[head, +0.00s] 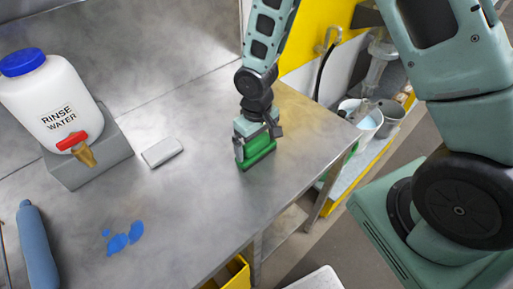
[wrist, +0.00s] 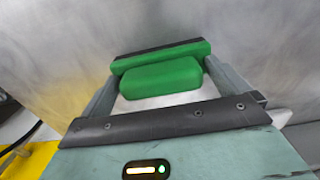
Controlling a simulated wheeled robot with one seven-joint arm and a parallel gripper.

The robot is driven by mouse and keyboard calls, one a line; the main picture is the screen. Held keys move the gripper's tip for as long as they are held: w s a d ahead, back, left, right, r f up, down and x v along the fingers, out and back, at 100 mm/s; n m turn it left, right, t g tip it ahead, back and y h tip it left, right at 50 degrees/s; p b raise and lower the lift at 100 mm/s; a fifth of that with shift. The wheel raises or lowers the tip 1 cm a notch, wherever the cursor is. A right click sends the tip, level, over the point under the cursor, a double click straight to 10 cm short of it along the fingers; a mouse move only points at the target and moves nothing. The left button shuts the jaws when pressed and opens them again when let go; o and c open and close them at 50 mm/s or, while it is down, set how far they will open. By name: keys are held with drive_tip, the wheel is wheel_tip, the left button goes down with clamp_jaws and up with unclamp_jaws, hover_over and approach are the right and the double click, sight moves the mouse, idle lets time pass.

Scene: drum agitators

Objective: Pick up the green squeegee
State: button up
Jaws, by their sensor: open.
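The green squeegee (head: 258,155) is on the steel table (head: 215,190), near the table's right part. In the wrist view the squeegee (wrist: 160,76) shows as a green block with a wider green bar and a dark strip along its far edge. My gripper (head: 257,146) is right over it, pointing down. In the wrist view my gripper's fingers (wrist: 160,90) are spread, one at each end of the green block, with the block between them. I cannot tell whether either finger touches it. The gripper hides part of the squeegee in the head view.
A white rinse water jug (head: 55,100) with a red tap stands on a grey block (head: 95,165) at left. A small grey-white block (head: 162,152), blue scraps (head: 122,240) and a blue bottle (head: 38,250) lie on the table. Buckets (head: 362,118) stand beyond its right edge.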

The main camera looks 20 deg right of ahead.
sight(256, 139)
drive_tip(key=c, duration=1)
drive_tip(key=shift+o, duration=0.2)
wheel_tip(256, 139, up, 10)
drive_tip(key=shift+b, duration=0.65)
drive_tip(key=o, duration=0.5)
drive_tip(key=c, duration=0.4)
